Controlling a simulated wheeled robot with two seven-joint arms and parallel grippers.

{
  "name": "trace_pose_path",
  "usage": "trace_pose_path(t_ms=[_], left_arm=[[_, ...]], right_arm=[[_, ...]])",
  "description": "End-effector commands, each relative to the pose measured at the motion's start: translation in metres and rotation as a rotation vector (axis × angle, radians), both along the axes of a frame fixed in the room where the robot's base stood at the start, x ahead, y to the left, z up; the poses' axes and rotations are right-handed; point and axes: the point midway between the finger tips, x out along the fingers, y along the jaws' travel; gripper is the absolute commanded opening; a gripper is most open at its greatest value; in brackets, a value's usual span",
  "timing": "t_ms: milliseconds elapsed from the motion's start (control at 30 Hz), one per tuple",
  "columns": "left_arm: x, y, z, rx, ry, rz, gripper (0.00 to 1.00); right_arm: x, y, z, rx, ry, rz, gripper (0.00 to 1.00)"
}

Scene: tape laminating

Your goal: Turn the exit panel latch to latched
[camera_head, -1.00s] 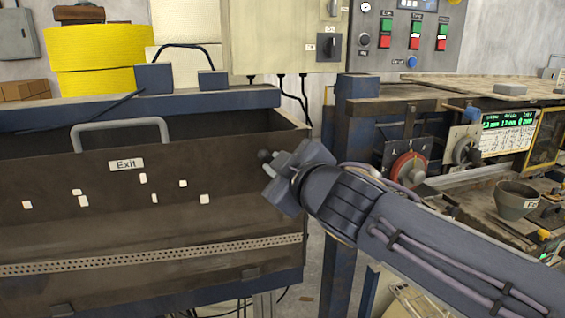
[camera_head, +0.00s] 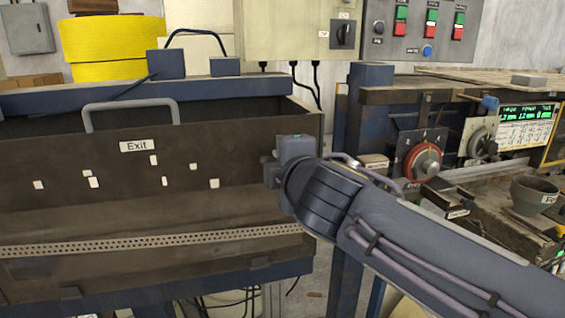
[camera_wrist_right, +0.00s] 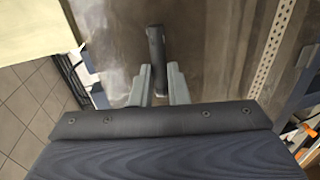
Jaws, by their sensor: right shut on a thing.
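The brown exit panel (camera_head: 110,190) carries a white "Exit" label (camera_head: 139,146) and a grey bar handle at its top. My right gripper (camera_head: 270,168) is at the panel's right end. In the right wrist view, the dark latch handle (camera_wrist_right: 156,55) stands out from the panel, with its near end between the fingers of my right gripper (camera_wrist_right: 159,88). The gripper is shut on it. In the head view the gripper and wrist hide most of the latch. My left gripper is in neither view.
Right of the panel stands a workbench with a red dial (camera_head: 423,163), a second knob, a green-lit display (camera_head: 527,118) and a grey cup (camera_head: 533,192). Yellow rolls (camera_head: 117,45) sit behind the panel. A control box (camera_head: 415,30) hangs at the back.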

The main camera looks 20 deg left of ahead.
Motion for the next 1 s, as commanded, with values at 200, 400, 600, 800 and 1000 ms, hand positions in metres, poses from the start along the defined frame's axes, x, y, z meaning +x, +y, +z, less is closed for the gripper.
trace_pose_path(t_ms=[200, 400, 600, 800, 1000], left_arm=[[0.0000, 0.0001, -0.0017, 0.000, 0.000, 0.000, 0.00], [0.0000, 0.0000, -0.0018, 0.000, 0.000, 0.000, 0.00], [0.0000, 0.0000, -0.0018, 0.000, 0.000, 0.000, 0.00], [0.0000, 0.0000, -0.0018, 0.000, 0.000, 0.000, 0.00], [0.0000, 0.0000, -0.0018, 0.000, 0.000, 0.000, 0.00]], right_arm=[[-0.0003, 0.0006, -0.0020, -0.038, -0.026, 0.001, 0.00], [-0.0003, 0.0007, -0.0023, -0.045, -0.031, 0.001, 0.00], [-0.0002, 0.0005, -0.0024, -0.045, -0.031, 0.001, 0.00], [-0.0002, 0.0005, -0.0024, -0.045, -0.029, 0.001, 0.34], [-0.0001, 0.0004, -0.0021, -0.044, -0.030, 0.000, 0.36]])
